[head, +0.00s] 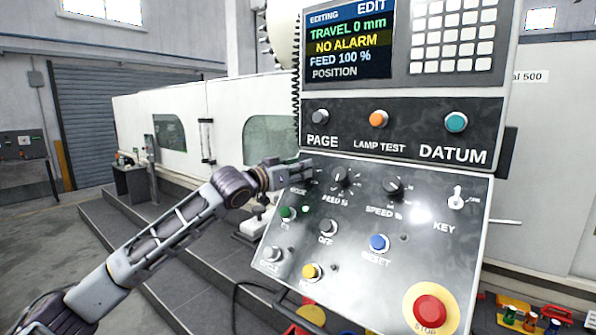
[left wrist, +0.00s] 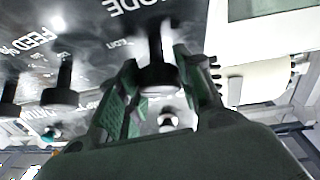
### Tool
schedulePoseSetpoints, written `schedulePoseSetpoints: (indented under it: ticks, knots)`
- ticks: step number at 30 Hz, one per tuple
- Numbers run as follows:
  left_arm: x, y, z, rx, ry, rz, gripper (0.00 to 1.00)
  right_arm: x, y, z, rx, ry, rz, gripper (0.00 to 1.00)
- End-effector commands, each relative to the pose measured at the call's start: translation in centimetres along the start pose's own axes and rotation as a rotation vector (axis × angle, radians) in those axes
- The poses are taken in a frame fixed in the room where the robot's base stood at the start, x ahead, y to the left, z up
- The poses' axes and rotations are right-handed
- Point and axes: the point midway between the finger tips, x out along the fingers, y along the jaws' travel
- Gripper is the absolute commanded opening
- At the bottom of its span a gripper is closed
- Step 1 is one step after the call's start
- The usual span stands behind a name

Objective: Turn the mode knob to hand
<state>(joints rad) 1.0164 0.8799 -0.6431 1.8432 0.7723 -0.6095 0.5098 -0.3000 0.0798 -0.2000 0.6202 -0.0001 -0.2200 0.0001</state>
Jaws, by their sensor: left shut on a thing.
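My left gripper (head: 306,172) reaches the upper left of the sloped control panel (head: 350,262) in the head view, where it covers the mode knob. In the left wrist view, the black mode knob (left wrist: 157,74) sits between the two green-padded fingers of my left gripper (left wrist: 156,62). The fingers are shut on the knob. The lettering "EDIT" and part of "MODE" show beside it; the pointer's exact setting is hidden. The screen (head: 348,42) reads "EDITING" and "EDIT". My right gripper is not in view.
The feed knob (head: 343,178) is close to the right of my left gripper, with the speed knob (head: 393,187) farther right. A green button (head: 287,213) is below. A red stop button (head: 430,311) is at the lower right. A key switch (head: 457,198) stands at the right.

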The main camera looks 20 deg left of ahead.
Motion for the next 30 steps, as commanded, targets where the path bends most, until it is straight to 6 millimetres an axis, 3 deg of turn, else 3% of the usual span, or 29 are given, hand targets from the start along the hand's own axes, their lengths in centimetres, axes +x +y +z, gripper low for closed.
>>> schedulePoseSetpoints:
  ticks: [15, 30]
  knots:
    - [0.0, 0.2, 0.2, -0.166, 0.021, -0.125, 0.12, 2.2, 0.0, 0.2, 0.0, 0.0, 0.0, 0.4]
    - [0.0, 0.2, 0.1, -0.369, 0.041, -0.285, 0.12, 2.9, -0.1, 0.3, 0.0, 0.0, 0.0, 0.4]
